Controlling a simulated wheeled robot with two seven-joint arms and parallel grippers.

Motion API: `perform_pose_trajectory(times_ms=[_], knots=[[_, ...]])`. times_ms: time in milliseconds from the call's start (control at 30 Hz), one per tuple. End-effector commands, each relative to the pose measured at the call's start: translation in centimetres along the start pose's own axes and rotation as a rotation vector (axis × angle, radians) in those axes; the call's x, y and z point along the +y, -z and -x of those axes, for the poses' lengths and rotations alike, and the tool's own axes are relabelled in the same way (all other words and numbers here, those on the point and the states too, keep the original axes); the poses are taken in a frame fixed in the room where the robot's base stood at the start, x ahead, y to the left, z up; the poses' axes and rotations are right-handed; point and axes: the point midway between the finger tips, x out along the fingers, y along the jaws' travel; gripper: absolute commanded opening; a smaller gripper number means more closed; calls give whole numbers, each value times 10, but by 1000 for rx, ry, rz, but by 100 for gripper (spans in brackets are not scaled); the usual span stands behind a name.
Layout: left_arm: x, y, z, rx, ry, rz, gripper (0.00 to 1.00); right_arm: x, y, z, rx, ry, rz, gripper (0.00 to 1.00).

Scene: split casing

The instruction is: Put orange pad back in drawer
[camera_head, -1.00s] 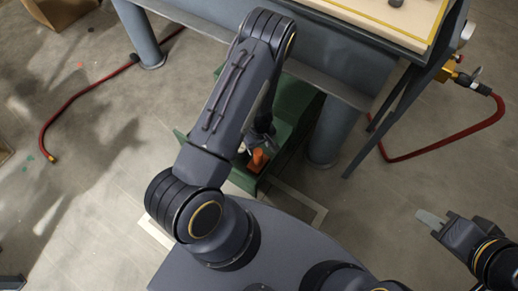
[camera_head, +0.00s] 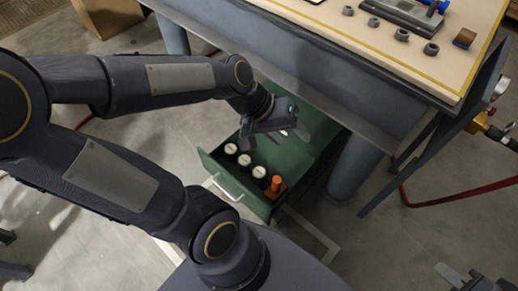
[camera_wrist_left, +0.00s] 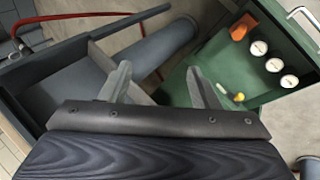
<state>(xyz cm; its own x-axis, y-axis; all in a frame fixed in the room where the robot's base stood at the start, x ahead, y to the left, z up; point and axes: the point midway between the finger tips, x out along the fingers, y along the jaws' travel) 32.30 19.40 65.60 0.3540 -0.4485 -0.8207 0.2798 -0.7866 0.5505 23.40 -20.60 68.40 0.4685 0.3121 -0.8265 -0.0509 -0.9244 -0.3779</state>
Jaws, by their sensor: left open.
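The green drawer (camera_head: 215,165) stands open below the workbench. An orange piece (camera_head: 277,185), perhaps the orange pad, is in its front right corner beside a row of three white-topped dark cylinders (camera_head: 245,159). The orange piece also shows in the left wrist view (camera_wrist_left: 239,31), at the drawer's upper left. My left gripper (camera_head: 292,131) is over the back part of the drawer, apart from the orange piece. Its two fingers are spread with nothing between them in the left wrist view (camera_wrist_left: 158,80). My right gripper (camera_head: 455,275) is partly cut off at the lower right.
The workbench top (camera_head: 390,50) holds several grey rings and a block. A thick bench leg (camera_head: 354,167) stands right of the drawer. A small yellow piece (camera_wrist_left: 239,97) shows near the left gripper's finger. A red hose (camera_head: 440,193) runs at the right.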

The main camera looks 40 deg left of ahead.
Motion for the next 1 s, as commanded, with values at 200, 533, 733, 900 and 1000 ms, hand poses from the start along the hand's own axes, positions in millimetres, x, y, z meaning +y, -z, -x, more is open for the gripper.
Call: perform_pose_trajectory(times_ms=[200, 533, 733, 900, 1000], knots=[[-9, -52, 49, 105, 51, -225, 56, 0, 0, 0, 0, 0, 0, 30], [-19, -71, 60, 146, 106, -305, 56, 0, 0, 0, 0, 0, 0, 30], [-18, -71, 61, 146, 104, -304, 56, 0, 0, 1, 0, 0, 0, 30], [-7, -67, 78, 147, 103, -303, 56, -8, 9, 18, 0, 0, 0, 30], [9, -63, 101, 147, 103, -303, 56, -19, 21, 41, 0, 0, 0, 30]])
